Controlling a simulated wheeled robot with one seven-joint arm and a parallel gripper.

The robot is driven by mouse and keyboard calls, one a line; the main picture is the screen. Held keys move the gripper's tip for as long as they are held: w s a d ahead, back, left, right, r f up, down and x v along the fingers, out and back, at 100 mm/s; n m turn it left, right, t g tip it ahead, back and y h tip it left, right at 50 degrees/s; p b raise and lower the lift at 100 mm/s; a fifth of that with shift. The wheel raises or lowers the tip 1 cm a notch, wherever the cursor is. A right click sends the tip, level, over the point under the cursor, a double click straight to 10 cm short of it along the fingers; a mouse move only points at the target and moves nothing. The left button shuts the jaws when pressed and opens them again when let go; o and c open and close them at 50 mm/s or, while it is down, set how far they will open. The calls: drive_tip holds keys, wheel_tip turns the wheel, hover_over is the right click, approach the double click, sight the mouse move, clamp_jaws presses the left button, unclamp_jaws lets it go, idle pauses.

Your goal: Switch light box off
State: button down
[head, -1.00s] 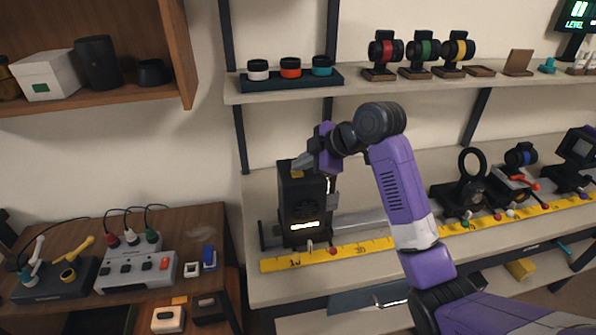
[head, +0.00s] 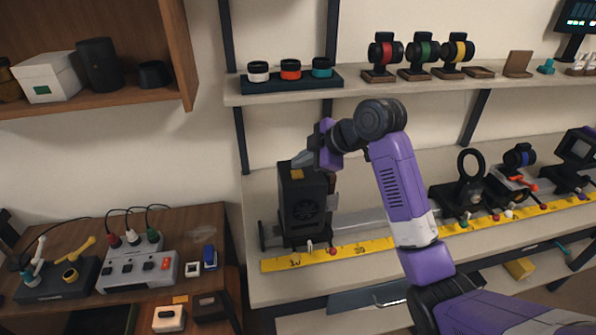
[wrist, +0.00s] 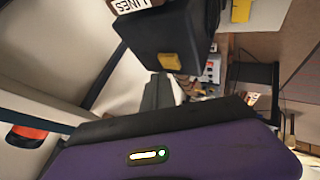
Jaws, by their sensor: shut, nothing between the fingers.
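The light box (head: 301,208) is a black upright box at the left end of the rail on the bench. Its front slot is dark, with no glow. A yellow switch (head: 297,174) sits on its top; it also shows in the wrist view (wrist: 170,61) on the black box (wrist: 160,35). My gripper (head: 300,162) is shut and empty, with its tips just above the box top by the yellow switch. I cannot tell whether the tips touch the switch.
A yellow ruler (head: 350,249) runs along the bench front. Lens holders (head: 465,187) stand on the rail to the right. A shelf above carries a tray of coloured rings (head: 290,82). A side table at left holds a power strip (head: 138,268).

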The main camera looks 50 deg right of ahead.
wheel_tip(320, 180, up, 6)
drive_tip(key=p, duration=0.4)
drive_tip(key=shift+f, duration=0.15)
idle(0.4)
drive_tip(key=w+d+r+m+t+h, duration=0.2)
drive_tip(key=w+d+r+m+t, duration=0.15)
drive_tip(key=r, duration=0.35)
drive_tip(key=m+t+h, duration=0.4)
drive_tip(key=m, duration=0.4)
hover_over(301, 174)
drive_tip(key=a, duration=0.1)
wheel_tip(301, 174, down, 3)
drive_tip(key=s+a+f+y+b, duration=0.1)
drive_tip(key=s+a+f, duration=0.4)
drive_tip(key=s, duration=0.8)
drive_tip(key=s+a+f+g+y+b, duration=0.1)
drive_tip(key=s+a+f+y, duration=0.1)
drive_tip(key=s+a+f, duration=0.4)
drive_tip(key=s+a+f+g+y+b, duration=0.1)
drive_tip(key=s+a+f, duration=0.4)
drive_tip(key=s+a, duration=0.8)
drive_tip(key=s+n, duration=0.1)
drive_tip(key=s, duration=0.6)
drive_tip(key=shift+a+f+y, duration=0.2)
drive_tip(key=shift+f+y, duration=0.2)
